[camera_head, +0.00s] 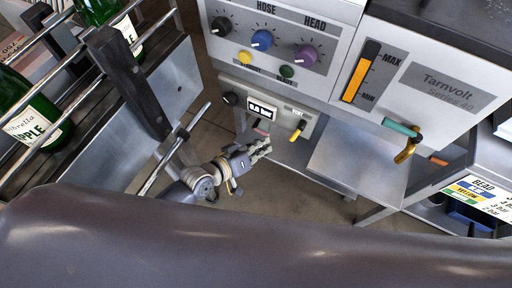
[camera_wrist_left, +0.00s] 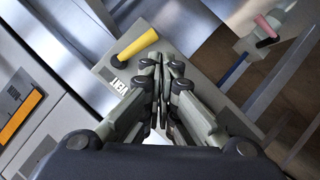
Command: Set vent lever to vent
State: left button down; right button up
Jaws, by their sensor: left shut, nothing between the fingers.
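The vent lever (camera_head: 296,133) is a short yellow handle on a grey panel under the word VENT. In the head view it points down and slightly left from its dark pivot. In the left wrist view the yellow vent lever (camera_wrist_left: 138,44) lies just left of and beyond my fingertips, its free end toward the upper right. My left gripper (camera_head: 266,147) is shut and empty, below and left of the lever, apart from it in the head view. The closed fingers also show in the wrist view (camera_wrist_left: 168,68); they hide part of the panel. My right gripper is not in view.
A small pressure display (camera_head: 261,109) sits left of the lever, with a pink handle (camera_head: 262,128) under it. Above are several coloured knobs (camera_head: 261,40). A steel shelf (camera_head: 345,160) and a teal-handled brass tap (camera_head: 405,150) are to the right. A bottle rack (camera_head: 180,85) stands left.

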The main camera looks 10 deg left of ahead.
pick_arm(q)
jog(key=shift+v, duration=1.5)
